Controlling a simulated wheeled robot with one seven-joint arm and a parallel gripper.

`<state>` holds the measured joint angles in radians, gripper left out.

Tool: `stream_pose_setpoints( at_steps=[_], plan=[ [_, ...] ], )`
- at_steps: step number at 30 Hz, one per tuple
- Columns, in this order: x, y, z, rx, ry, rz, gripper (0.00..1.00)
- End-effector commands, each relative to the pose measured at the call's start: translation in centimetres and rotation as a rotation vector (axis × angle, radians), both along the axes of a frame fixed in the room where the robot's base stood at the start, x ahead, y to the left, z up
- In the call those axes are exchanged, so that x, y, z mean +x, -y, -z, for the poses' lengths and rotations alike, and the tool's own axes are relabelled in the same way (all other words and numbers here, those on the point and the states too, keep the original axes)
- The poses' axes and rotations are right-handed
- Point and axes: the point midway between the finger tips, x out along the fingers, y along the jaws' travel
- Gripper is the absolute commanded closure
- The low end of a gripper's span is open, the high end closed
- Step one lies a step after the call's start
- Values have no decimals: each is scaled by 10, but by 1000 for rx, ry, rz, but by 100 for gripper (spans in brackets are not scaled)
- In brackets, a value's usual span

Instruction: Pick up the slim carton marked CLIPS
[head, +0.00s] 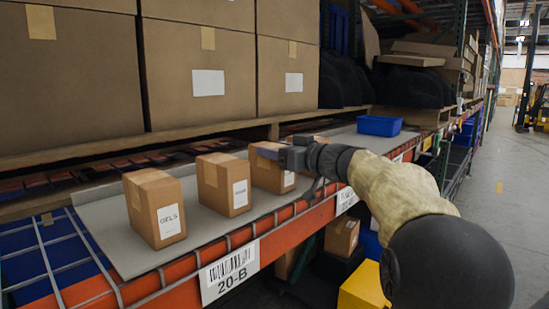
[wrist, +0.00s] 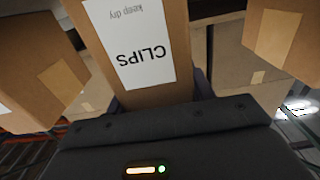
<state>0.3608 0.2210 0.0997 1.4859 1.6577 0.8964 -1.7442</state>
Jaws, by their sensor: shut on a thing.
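The slim carton marked CLIPS (wrist: 160,93) is brown with a white label. It fills the upper middle of the wrist view, its print upside down there. My gripper (wrist: 157,98) is shut on it, with a dark finger at each side. In the head view my gripper (head: 288,156) is at the third carton from the left (head: 264,178), which appears to be the same carton. Its lettering is too small to read there. It looks upright at the grey shelf surface; I cannot tell whether it is clear of it.
A carton marked GELS (head: 157,208) and another carton (head: 222,186) stand to the left on the grey shelf liner (head: 205,228). One more carton (head: 310,139) is partly hidden behind my gripper. A blue bin (head: 380,126) is further right. Large boxes stand above.

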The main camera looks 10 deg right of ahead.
Motion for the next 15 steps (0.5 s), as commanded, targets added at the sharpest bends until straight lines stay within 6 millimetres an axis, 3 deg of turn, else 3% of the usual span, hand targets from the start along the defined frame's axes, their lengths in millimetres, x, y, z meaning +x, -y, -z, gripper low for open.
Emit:
stream_pose_setpoints(
  at_steps=[8, 15],
  plan=[
    [0, 0, -26, -2, 6, 0, 79],
    [0, 0, -71, -2, 8, -1, 79]
  ],
)
